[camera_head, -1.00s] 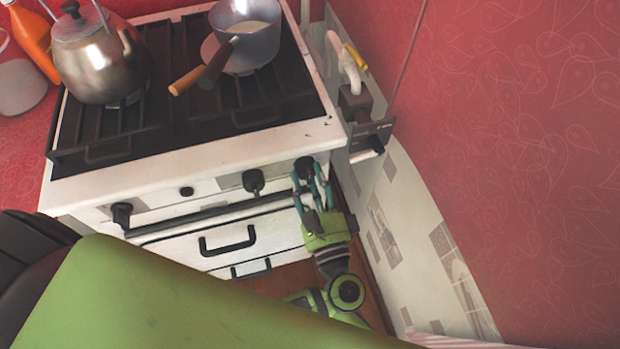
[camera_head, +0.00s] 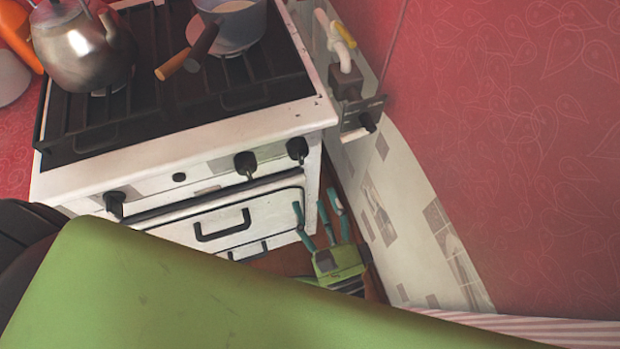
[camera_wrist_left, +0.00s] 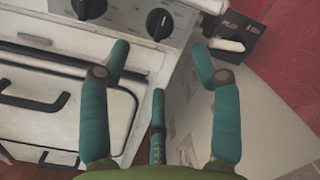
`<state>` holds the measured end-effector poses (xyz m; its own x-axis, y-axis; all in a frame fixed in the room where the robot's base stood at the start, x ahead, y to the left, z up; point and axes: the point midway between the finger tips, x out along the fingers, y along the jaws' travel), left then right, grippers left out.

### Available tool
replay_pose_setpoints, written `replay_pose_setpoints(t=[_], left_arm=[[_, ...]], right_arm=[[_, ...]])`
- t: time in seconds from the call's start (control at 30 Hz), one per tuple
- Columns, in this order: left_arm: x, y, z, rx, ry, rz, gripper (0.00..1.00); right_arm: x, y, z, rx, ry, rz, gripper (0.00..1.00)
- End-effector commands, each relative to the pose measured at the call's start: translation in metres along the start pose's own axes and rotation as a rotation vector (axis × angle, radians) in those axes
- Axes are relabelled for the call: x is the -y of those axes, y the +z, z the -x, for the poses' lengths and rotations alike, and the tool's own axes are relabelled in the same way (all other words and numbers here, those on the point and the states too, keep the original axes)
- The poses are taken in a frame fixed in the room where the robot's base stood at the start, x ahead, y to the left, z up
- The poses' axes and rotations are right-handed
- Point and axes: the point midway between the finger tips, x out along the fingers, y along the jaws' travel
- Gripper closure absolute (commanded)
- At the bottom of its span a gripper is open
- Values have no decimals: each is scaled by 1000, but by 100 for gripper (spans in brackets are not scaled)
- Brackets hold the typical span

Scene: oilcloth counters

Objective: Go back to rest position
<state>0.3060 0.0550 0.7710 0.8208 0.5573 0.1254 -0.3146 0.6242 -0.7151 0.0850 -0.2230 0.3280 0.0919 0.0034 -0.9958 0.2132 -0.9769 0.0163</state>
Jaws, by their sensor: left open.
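My left gripper (camera_head: 318,207) is low in the head view, in front of the right part of the white stove (camera_head: 190,143). Its teal fingers are spread and nothing is between them. In the left wrist view the open fingers (camera_wrist_left: 160,52) point toward the stove's black knobs (camera_wrist_left: 159,24), apart from them. The rest of the left arm is hidden behind a large green part of mine. My right gripper is in neither view.
A metal kettle (camera_head: 80,48) and a pot (camera_head: 238,22) stand on the stove top. A red wall (camera_head: 520,150) and a pale tiled strip (camera_head: 405,215) bound the right side. A pipe with a valve box (camera_head: 348,82) is beside the stove.

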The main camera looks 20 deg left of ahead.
Motion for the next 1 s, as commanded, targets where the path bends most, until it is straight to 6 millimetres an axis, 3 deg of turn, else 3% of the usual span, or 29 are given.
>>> replay_pose_setpoints(t=[0.23, 0.83, 0.93, 1.0], left_arm=[[0, 0, 22, 0, 0, 1, 37], [-1, -1, 21, -3, 2, -1, 37], [-14, -13, 18, -48, 25, -24, 37], [-36, -31, 13, -119, 69, -53, 37]], right_arm=[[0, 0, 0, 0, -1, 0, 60], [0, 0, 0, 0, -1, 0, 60], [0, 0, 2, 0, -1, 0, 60], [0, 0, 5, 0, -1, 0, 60]])
